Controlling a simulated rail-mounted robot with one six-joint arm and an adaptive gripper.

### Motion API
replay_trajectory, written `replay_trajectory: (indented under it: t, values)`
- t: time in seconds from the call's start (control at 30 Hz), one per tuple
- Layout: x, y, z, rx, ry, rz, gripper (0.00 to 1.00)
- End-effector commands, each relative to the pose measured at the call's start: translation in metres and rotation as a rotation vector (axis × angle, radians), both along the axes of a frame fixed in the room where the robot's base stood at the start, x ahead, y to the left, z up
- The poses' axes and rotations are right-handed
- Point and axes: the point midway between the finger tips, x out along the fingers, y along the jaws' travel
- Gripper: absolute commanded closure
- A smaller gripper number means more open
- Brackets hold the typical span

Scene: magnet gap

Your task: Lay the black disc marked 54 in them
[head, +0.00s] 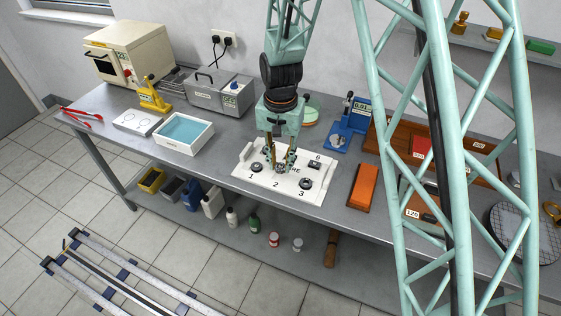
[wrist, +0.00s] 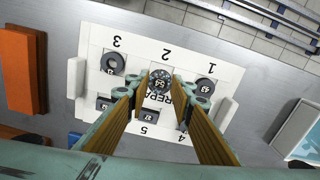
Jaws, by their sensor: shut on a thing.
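The white tray (head: 318,188) with numbered places lies near the bench's front edge; it also fills the wrist view (wrist: 226,108). My gripper (head: 281,166) points down over its middle. In the wrist view my gripper (wrist: 160,80) has its two fingertips on either side of the dark round disc marked 54 (wrist: 160,84), at place 2, and is shut on it. The disc looks at or very near the tray surface; I cannot tell whether it is lifted. Another dark disc (wrist: 113,63) sits by 3 and one (wrist: 205,87) by 1. Smaller dark pieces lie by 4 and 5.
An orange block (head: 362,187) lies right of the tray. A blue gauge stand (head: 347,125) is behind it. A white basin with blue inside (head: 184,132), a grey box (head: 220,92) and a yellow press (head: 152,96) stand to the left. Bare bench shows between basin and tray.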

Motion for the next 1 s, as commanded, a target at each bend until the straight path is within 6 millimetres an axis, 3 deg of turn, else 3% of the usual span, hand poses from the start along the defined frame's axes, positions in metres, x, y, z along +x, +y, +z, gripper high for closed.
replay_trajectory:
  t: [0.53, 1.0]
  values:
    - [0.0, 0.0, -0.027, -0.001, 0.001, 0.0, 0.89]
    - [0.0, 0.0, -0.034, 0.0, 0.0, 0.0, 0.89]
